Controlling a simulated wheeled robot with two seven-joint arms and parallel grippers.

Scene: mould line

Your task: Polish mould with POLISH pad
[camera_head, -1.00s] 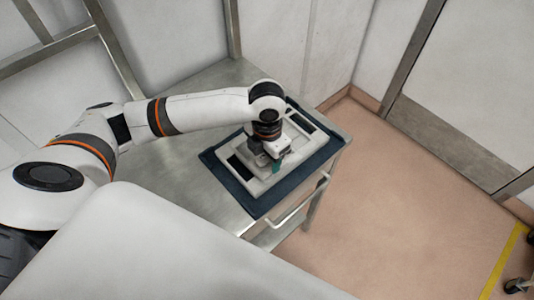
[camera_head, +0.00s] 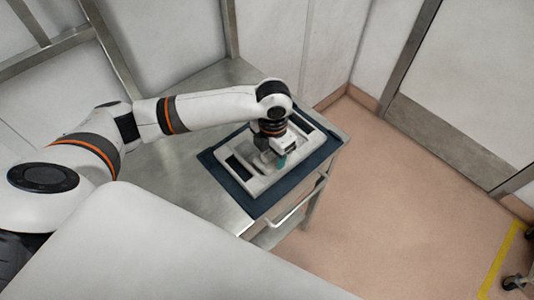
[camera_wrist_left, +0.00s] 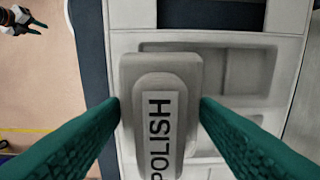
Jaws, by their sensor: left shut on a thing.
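The mould (camera_head: 262,184) is a pale grey block with recesses, lying on a dark mat on the metal table. My left gripper (camera_head: 277,160) points down over its middle. In the left wrist view, the green fingers of my left gripper (camera_wrist_left: 160,108) are shut on the grey POLISH pad (camera_wrist_left: 162,80), one on each side. The pad lies over the recessed face of the mould (camera_wrist_left: 215,38); whether it touches cannot be told.
The dark mat (camera_head: 257,207) reaches near the right edge of the metal table (camera_head: 180,165). A rail handle (camera_head: 300,205) runs along that edge. Walls stand behind.

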